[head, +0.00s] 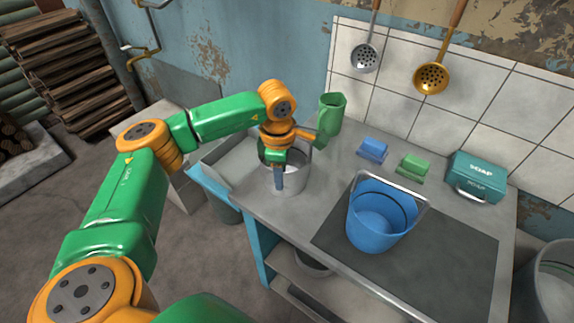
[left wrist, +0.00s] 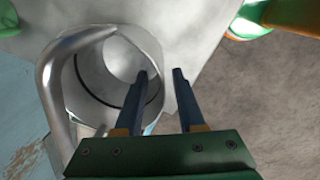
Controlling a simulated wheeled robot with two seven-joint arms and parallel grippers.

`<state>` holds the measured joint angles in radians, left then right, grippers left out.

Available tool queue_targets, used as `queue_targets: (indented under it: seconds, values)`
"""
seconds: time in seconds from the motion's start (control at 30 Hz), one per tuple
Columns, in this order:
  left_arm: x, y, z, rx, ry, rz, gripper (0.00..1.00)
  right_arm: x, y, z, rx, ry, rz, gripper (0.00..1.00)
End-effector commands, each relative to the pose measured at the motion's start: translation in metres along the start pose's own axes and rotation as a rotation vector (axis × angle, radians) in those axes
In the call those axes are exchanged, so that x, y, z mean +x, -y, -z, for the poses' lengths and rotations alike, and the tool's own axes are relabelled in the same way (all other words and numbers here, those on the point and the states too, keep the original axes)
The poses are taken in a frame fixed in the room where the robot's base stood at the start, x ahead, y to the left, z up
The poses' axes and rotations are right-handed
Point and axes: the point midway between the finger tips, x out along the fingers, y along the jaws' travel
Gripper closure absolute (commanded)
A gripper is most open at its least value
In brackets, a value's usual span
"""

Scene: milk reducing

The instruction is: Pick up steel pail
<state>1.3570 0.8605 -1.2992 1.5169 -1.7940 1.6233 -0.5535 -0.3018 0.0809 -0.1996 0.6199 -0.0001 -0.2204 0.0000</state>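The steel pail (head: 295,181) stands on the left end of the grey counter in the head view, partly hidden by my left gripper (head: 280,180). In the left wrist view the pail (left wrist: 72,95) is seen from above, with its mouth and its thick handle at the left. There my left gripper (left wrist: 160,85) is open, with a clear gap between its two blue fingers. One finger overlaps the pail's mouth and the other is outside its rim. I cannot tell whether either touches the pail. My right gripper is in neither view.
A blue bucket (head: 378,232) stands on a dark mat (head: 455,262) to the right. A green pitcher (head: 332,113) is just behind the pail. Ladles hang above.

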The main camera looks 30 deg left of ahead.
Motion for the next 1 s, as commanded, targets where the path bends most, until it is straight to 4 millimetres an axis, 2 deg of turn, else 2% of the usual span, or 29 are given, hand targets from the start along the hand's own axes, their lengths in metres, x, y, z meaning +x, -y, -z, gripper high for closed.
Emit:
queue_targets:
  seconds: [0.07, 0.2, 0.43, 0.47, 0.5, 0.6, 1.0]
  values:
    - [0.011, 0.000, 0.003, 0.000, -0.003, 0.005, 0.61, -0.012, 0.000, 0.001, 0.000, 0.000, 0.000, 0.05]
    - [0.036, -0.001, 0.003, 0.000, -0.001, 0.002, 0.61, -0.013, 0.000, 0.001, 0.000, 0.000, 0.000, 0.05]
    - [0.042, -0.001, 0.003, 0.001, 0.000, 0.001, 0.61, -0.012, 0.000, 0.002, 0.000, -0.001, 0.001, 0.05]
    - [0.042, -0.001, 0.003, 0.001, 0.000, 0.001, 0.67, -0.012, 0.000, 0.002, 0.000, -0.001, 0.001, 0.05]
    - [0.041, -0.001, 0.003, 0.001, 0.000, 0.001, 0.78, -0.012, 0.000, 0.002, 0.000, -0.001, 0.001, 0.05]
    - [0.041, -0.001, 0.003, 0.001, 0.000, 0.001, 1.00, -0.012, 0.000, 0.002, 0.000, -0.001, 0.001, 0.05]
    - [0.041, -0.001, 0.003, 0.001, 0.001, 0.001, 1.00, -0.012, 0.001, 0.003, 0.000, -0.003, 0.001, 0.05]
